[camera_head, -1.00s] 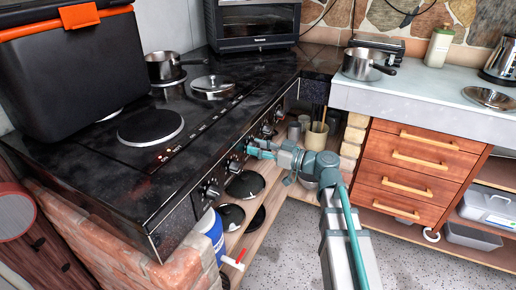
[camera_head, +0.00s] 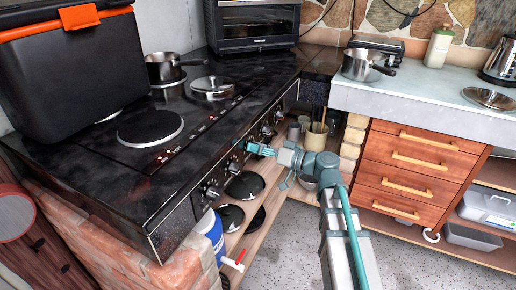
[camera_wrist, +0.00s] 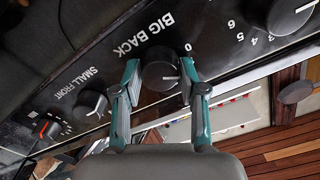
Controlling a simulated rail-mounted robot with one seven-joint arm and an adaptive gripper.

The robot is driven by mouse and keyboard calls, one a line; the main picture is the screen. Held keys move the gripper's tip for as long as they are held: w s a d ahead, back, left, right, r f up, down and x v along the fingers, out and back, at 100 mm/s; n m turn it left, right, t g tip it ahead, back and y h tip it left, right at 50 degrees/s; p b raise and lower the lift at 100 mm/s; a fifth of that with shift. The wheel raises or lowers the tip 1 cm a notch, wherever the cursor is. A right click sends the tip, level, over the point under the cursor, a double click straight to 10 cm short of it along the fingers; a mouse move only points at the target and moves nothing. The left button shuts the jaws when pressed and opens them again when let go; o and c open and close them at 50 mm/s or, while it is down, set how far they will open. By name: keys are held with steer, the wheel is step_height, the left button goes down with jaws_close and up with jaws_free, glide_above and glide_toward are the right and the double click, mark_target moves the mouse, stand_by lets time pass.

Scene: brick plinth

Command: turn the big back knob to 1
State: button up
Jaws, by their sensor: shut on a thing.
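The big back knob (camera_wrist: 160,70) is a round black knob on the black front panel, beside the white lettering "BIG BACK". Its white pointer line lies toward the right finger in the wrist view, below the printed 0. My gripper (camera_wrist: 158,82) has one teal finger on each side of the knob and is shut on it. In the head view my gripper (camera_head: 252,147) reaches the stove's front panel from the right, and its fingers hide most of the knob. The number 1 cannot be made out.
The small front knob (camera_wrist: 90,103) is left of my gripper in the wrist view, and another black knob (camera_wrist: 290,14) is at upper right. The stove top (camera_head: 115,165) overhangs the panel. A wooden shelf (camera_head: 262,212) with dark pans lies below. The speckled floor is open.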

steer(key=o, duration=1.1)
steer(key=shift+o, duration=0.2)
steer(key=v, duration=1.2)
